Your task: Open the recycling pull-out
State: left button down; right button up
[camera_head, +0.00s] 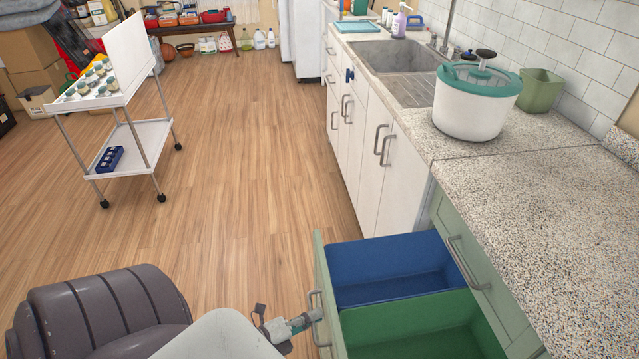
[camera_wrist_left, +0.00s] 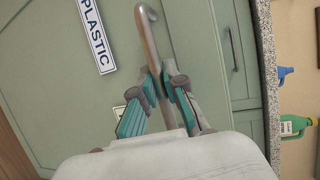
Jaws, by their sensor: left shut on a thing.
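The recycling pull-out (camera_head: 322,284) stands out from the green cabinet, with a blue bin (camera_head: 385,262) and a green bin (camera_head: 420,325) showing inside it. Its green front also fills much of the left wrist view (camera_wrist_left: 45,110), with a PLASTIC label (camera_wrist_left: 96,35). My left gripper (camera_head: 308,318) is at the front's bar handle (camera_head: 314,302). In the left wrist view my left gripper (camera_wrist_left: 158,88) is shut on the handle (camera_wrist_left: 148,50), with a finger on each side of the bar. My right gripper is not in view.
A green drawer (camera_head: 478,262) beside the bins is closed under the speckled countertop (camera_head: 560,200). A white and teal salad spinner (camera_head: 475,105) stands on the counter by the sink (camera_head: 398,62). A white cart (camera_head: 140,135) stands at the left. The wooden floor between (camera_head: 250,170) is clear.

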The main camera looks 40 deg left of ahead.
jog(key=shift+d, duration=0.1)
pick_arm(q)
jog(key=c, duration=1.2)
grip_release()
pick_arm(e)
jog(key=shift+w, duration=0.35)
pick_arm(q)
jog(key=v, duration=1.2)
